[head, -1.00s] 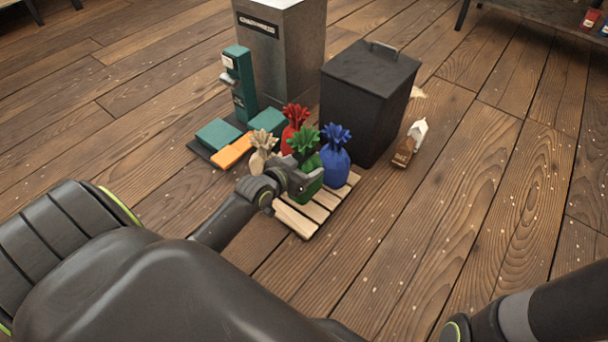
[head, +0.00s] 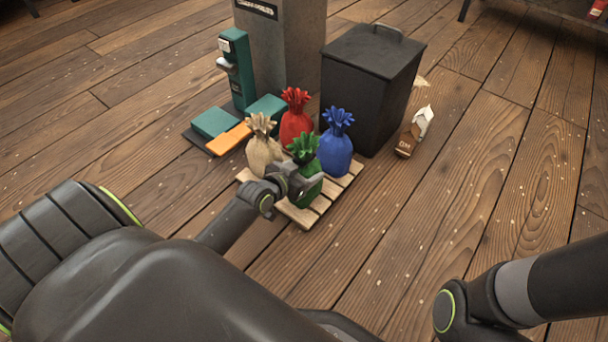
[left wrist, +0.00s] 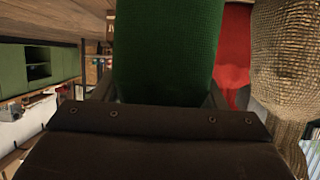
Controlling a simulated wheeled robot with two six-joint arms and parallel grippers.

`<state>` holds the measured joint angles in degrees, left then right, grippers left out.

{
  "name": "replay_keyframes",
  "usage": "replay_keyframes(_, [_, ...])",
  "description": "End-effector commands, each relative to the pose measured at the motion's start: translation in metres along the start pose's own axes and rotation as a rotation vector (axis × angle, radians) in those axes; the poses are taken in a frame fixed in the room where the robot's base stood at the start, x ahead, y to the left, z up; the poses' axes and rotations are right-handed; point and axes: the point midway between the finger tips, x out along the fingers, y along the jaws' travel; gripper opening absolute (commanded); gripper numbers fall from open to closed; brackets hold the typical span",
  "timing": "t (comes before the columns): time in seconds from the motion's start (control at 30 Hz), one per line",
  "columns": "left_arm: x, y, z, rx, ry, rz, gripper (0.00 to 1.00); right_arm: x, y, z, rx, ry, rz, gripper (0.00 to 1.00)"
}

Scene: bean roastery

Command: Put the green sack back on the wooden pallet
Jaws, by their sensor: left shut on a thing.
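The green sack (head: 311,168) is upright at the near part of the wooden pallet (head: 325,205). Its base looks at or just above the slats; I cannot tell whether it touches. My left gripper (head: 300,186) is shut on the sack's side, from the left and near side. In the left wrist view the green sack (left wrist: 168,50) fills the space between the fingers. My right gripper is out of view; only part of that arm shows at the lower right.
A tan sack (head: 262,155), a red sack (head: 294,127) and a blue sack (head: 336,156) stand on the pallet around the green one. A black lidded bin (head: 365,95), a teal scale (head: 238,75) and a brown-and-white carton (head: 412,135) stand close by. Floor on the right is clear.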

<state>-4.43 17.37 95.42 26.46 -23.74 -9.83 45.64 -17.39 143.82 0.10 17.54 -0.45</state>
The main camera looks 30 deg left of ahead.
Motion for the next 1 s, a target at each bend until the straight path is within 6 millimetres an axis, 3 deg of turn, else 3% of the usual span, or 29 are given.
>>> replay_keyframes(0.07, [0.0044, 0.0005, 0.0056, 0.001, 0.01, 0.001, 0.0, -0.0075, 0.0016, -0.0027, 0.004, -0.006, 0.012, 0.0])
replay_keyframes(0.53, [0.0059, 0.0004, 0.0093, 0.002, 0.01, 0.001, 0.0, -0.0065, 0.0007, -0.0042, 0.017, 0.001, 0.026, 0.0])
replay_keyframes(0.57, [0.0053, 0.0, 0.0121, 0.001, 0.001, 0.0, 0.69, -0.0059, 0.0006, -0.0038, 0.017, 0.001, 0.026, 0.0])
replay_keyframes(0.7, [0.0052, 0.0, 0.012, 0.001, 0.001, 0.0, 0.87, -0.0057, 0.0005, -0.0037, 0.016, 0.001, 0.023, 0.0])
replay_keyframes(1.0, [0.0046, 0.0, 0.0105, 0.001, 0.001, 0.0, 0.87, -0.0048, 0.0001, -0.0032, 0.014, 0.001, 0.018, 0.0])
